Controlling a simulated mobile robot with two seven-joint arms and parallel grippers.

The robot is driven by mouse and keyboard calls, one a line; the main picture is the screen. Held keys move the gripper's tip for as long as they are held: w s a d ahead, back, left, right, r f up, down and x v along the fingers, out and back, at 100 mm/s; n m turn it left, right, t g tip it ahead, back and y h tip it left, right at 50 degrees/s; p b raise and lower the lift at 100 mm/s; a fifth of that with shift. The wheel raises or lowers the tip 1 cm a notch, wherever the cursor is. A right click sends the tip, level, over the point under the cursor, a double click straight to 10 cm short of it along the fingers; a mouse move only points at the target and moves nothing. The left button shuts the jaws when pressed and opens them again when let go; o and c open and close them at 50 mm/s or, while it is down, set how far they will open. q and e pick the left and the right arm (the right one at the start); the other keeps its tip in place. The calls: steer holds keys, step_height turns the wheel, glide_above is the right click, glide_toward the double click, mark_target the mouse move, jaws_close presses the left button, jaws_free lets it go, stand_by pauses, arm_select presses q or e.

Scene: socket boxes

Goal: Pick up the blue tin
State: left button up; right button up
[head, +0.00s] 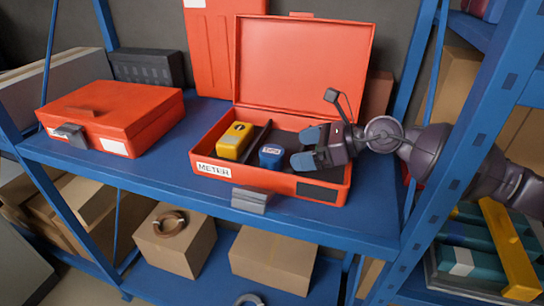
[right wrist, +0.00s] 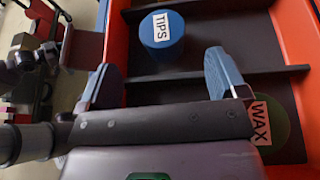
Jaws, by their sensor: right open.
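The blue tin (head: 271,155) is a short round tin standing in the open red box (head: 215,181), right of the yellow item. In the right wrist view the blue tin (right wrist: 153,41) has a white label reading TIPS. My right gripper (head: 306,148) reaches into the box from the right, its blue fingertips apart, just right of the tin. In the right wrist view the tin is ahead of the open fingers (right wrist: 163,76), with a dark divider (right wrist: 188,80) across between them. Nothing is between the fingers. My left gripper is not in view.
A yellow item (head: 234,141) lies in the box's left compartment. A green tin labelled WAX (right wrist: 275,120) is beside the right finger in the right wrist view. The box's lid (head: 303,70) stands raised behind. A closed red case (head: 110,115) sits left on the blue shelf (head: 160,170).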

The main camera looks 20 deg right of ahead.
mark_target(277, 152)
steer(key=shift+p+x, duration=0.8)
steer(key=shift+x, duration=2.45)
steer(key=shift+w+r, duration=0.1)
steer(key=c, duration=1.1)
